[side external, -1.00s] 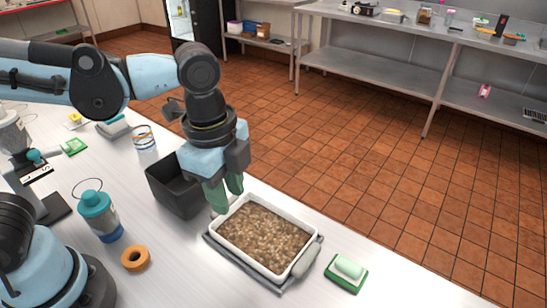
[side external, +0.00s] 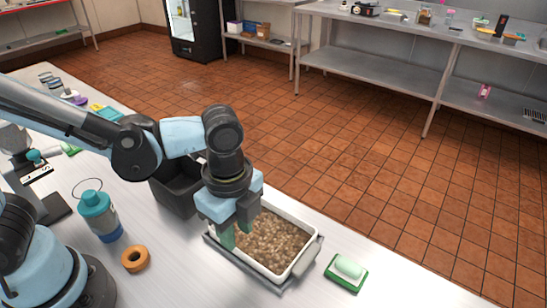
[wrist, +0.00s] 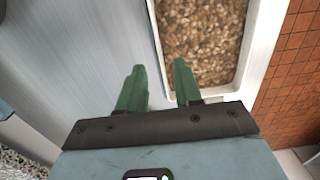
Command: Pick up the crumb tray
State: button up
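The crumb tray (side external: 262,267) is a white-rimmed rectangular tray full of brown crumbs. It sits on a grey metal plate on the steel table. My gripper (side external: 235,238) points down at the tray's left end, its green fingers open and empty. In the wrist view, my gripper (wrist: 158,72) has one finger outside the tray's near side wall and the other over the inner side, with the white rim of the crumb tray (wrist: 247,40) seen ahead. How far the fingertips are above the rim is hard to tell. My wrist hides the tray's back left corner in the side view.
A dark bin (side external: 172,195) stands just behind my gripper. A green sponge holder with a pale bar (side external: 347,269) lies right of the tray. An orange ring (side external: 135,258) and a teal-capped bottle (side external: 99,215) stand to the left. The table's far edge runs close behind the tray.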

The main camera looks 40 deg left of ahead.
aim_at(240, 251)
jog(key=shift+d+f, duration=0.2)
jog(key=shift+f, duration=2.2)
grip_shut()
